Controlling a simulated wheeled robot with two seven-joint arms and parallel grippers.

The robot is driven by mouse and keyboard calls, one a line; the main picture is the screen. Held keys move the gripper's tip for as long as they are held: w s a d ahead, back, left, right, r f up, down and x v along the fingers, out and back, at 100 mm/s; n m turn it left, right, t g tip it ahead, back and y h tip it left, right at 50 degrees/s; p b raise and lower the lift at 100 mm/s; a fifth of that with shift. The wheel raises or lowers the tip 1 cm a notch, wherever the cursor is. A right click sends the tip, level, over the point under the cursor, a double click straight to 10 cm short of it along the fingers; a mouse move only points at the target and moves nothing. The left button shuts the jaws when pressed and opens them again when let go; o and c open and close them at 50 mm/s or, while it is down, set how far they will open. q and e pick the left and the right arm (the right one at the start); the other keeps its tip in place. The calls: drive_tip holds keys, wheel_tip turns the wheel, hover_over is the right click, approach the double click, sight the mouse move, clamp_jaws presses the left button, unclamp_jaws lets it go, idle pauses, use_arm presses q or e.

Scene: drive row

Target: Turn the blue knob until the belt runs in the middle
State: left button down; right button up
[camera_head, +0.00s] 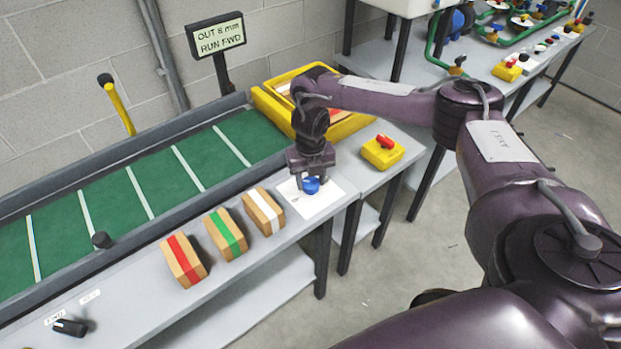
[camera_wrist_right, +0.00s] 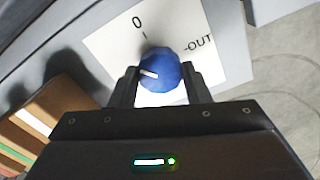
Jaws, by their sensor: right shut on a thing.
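The blue knob (camera_head: 311,185) stands on a white card (camera_head: 322,203) at the right end of the grey bench. My right gripper (camera_head: 309,178) comes down over it and is shut on it. In the right wrist view the knob (camera_wrist_right: 166,70) sits between the two fingers, its white pointer mark toward the left. The card there reads "0" above the knob and "-OUT" to its right. The green belt (camera_head: 110,202) with white cross stripes runs behind, between grey rails. The sign (camera_head: 216,35) reads "OUT", a digit like 6 or 8, "mm", "RUN FWD". My left gripper is out of view.
Blocks with a red (camera_head: 184,261), a green (camera_head: 226,234) and a white band (camera_head: 264,212) stand left of the card. A yellow box with a red switch (camera_head: 383,151) is to the right. A yellow tray (camera_head: 348,128) lies at the belt's end. A black switch (camera_head: 70,327) is at front left.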

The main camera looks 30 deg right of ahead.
sight(311, 182)
drive_tip(key=o, duration=1)
drive_tip(key=shift+r, duration=0.3)
wheel_tip(311, 182, up, 7)
drive_tip(key=shift+r+p, duration=0.15)
drive_tip(key=shift+p, duration=0.4)
